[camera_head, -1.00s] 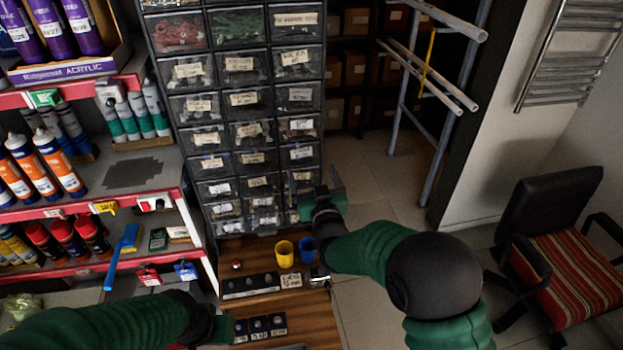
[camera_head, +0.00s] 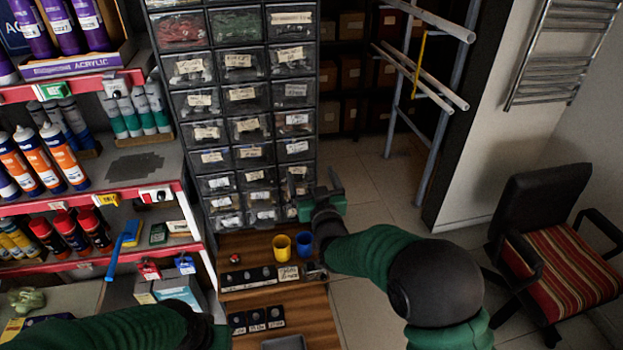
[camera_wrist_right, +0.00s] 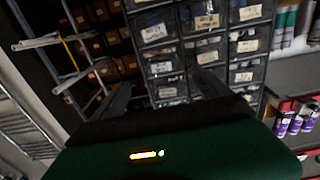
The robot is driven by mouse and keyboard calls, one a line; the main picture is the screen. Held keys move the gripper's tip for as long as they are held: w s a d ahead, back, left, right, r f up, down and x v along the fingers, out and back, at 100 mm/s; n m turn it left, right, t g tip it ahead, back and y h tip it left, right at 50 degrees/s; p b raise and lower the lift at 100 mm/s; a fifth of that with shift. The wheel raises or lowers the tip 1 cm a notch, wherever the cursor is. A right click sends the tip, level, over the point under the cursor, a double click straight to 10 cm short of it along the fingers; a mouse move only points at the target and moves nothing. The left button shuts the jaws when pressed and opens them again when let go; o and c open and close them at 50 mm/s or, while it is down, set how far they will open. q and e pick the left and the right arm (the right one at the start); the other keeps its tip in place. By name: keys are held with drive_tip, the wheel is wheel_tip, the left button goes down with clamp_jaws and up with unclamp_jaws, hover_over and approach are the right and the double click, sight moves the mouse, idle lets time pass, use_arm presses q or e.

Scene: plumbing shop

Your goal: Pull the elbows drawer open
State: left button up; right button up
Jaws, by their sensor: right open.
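A dark cabinet of small clear-fronted drawers (camera_head: 247,130) stands at the centre with white labels. The labels are too small to read, so I cannot tell which drawer is the elbows one. The drawers look shut. My right gripper (camera_head: 315,193) is open and empty in front of the cabinet's lower right column. In the right wrist view, its two dark fingers (camera_wrist_right: 163,92) are spread apart with drawer fronts (camera_wrist_right: 165,90) beyond them. My left arm crosses the bottom left; its gripper is at the lower edge, too dark and cut off to read.
A wooden counter (camera_head: 308,318) below the cabinet holds a yellow cup (camera_head: 281,248), a blue cup (camera_head: 305,244) and small labelled black strips. Shelves of bottles and tubes (camera_head: 150,190) stand at left. A chair (camera_head: 545,245) and open floor lie to the right.

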drive_tip(key=b+v, duration=0.4)
drive_tip(key=v, duration=1.2)
drive_tip(key=shift+s, duration=0.35)
drive_tip(key=shift+a, duration=0.15)
